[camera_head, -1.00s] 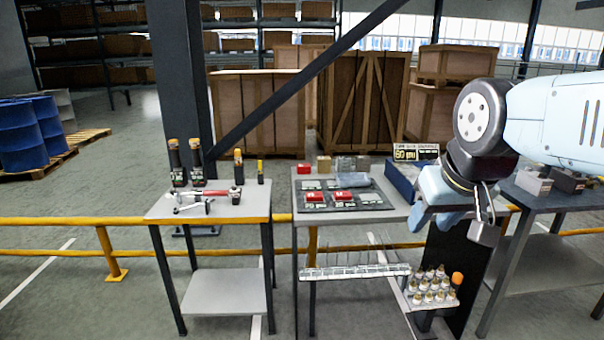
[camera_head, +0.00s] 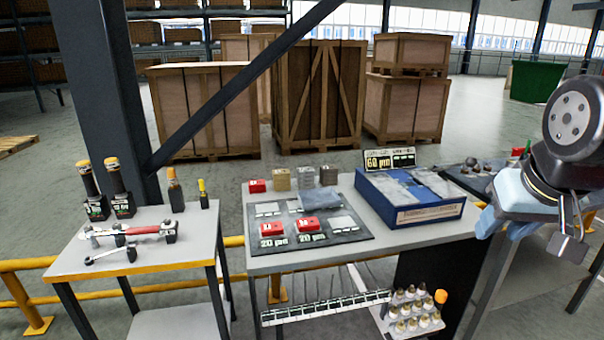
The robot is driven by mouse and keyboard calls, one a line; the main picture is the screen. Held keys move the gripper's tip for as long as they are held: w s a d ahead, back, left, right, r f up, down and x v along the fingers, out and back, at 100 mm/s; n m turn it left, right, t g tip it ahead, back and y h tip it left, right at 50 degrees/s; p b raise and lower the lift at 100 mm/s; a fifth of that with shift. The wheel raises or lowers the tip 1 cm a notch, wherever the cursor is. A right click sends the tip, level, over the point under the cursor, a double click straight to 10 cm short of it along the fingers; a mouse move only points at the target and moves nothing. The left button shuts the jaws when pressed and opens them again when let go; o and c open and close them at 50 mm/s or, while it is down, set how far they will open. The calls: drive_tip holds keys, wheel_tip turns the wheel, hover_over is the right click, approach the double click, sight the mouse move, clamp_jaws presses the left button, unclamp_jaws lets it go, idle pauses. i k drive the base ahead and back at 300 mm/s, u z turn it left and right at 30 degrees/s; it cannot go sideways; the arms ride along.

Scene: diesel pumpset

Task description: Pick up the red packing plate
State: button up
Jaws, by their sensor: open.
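Three small red pieces are on the middle table (camera_head: 340,262). One red block (camera_head: 257,186) stands at the back left, beside beige and grey blocks. Two red plate-like pieces, a left one (camera_head: 272,230) and a right one (camera_head: 306,225), lie on a dark marked board (camera_head: 345,240) with "20 µm" labels. I cannot tell which of them is the red packing plate. My gripper (camera_head: 570,246) is at the right edge of the view, open and pointing down. It is well right of the red pieces, apart from them, and its fingers are only partly clear.
A blue box (camera_head: 415,215) with clear packets and a "60 µm" sign (camera_head: 390,159) stand right of the board. The left table (camera_head: 150,262) carries bottles and a red-handled tool. A yellow rail (camera_head: 30,264) and a dark column (camera_head: 105,90) stand behind. Wooden crates fill the back.

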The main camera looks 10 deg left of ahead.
sight(257, 184)
drive_tip(key=z, duration=0.1)
drive_tip(key=i, duration=1.1)
drive_tip(key=u, duration=0.65)
drive_tip(key=i, duration=0.5)
drive_tip(key=u, duration=0.4)
drive_tip(key=k, duration=0.8)
drive_tip(key=u, duration=0.2)
drive_tip(key=i, duration=0.8)
drive_tip(key=z, duration=0.05)
